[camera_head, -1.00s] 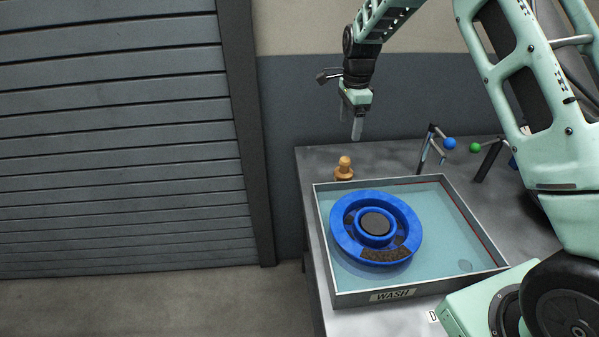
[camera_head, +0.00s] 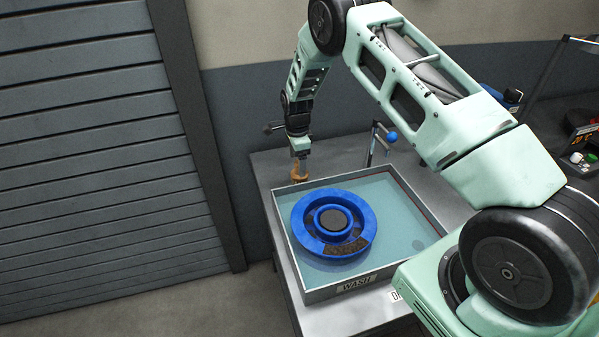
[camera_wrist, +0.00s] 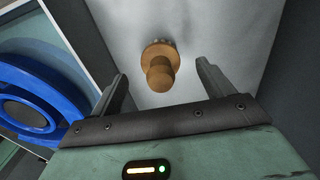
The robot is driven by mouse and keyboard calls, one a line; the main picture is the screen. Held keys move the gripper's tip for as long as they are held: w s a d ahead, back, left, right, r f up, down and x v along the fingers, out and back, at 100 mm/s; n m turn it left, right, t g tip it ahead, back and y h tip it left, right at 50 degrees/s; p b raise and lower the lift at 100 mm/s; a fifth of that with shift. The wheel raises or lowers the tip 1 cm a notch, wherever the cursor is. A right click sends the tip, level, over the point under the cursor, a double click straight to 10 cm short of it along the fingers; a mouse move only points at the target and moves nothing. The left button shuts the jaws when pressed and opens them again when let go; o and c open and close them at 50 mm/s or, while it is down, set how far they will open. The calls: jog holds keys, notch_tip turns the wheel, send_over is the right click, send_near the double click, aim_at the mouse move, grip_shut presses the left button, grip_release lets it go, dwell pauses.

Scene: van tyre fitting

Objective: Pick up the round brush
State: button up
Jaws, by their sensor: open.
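The round brush (camera_head: 299,173) is a wooden piece with a knob on top, standing on the grey table behind the wash tray. In the wrist view the brush (camera_wrist: 159,66) shows its round knob and wider base, with bristles just visible at the far edge. My gripper (camera_head: 300,160) is above the brush in the head view and partly covers it. In the wrist view my gripper (camera_wrist: 162,84) is open, with one finger on each side of the brush's knob and gaps on both sides. Whether the fingertips are level with the knob I cannot tell.
The wash tray (camera_head: 352,284) holds liquid and a blue ring-shaped part (camera_head: 305,236) with a dirty patch. A stand with a blue ball (camera_head: 391,137) is behind the tray. A shuttered wall (camera_head: 100,140) is at the left. Bare table (camera_wrist: 220,30) surrounds the brush.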

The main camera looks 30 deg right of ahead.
aim_at(296, 179)
jog(key=shift+s+d+f+p, duration=0.15)
jog(key=shift+f+p, duration=0.45)
jog(key=shift+f, duration=0.6)
jog(key=shift+w+d+f+p, duration=0.15)
jog(key=shift+f+p, duration=0.45)
jog(key=shift+f, duration=0.6)
jog(key=shift+s, duration=0.1)
jog(key=c, duration=1.1)
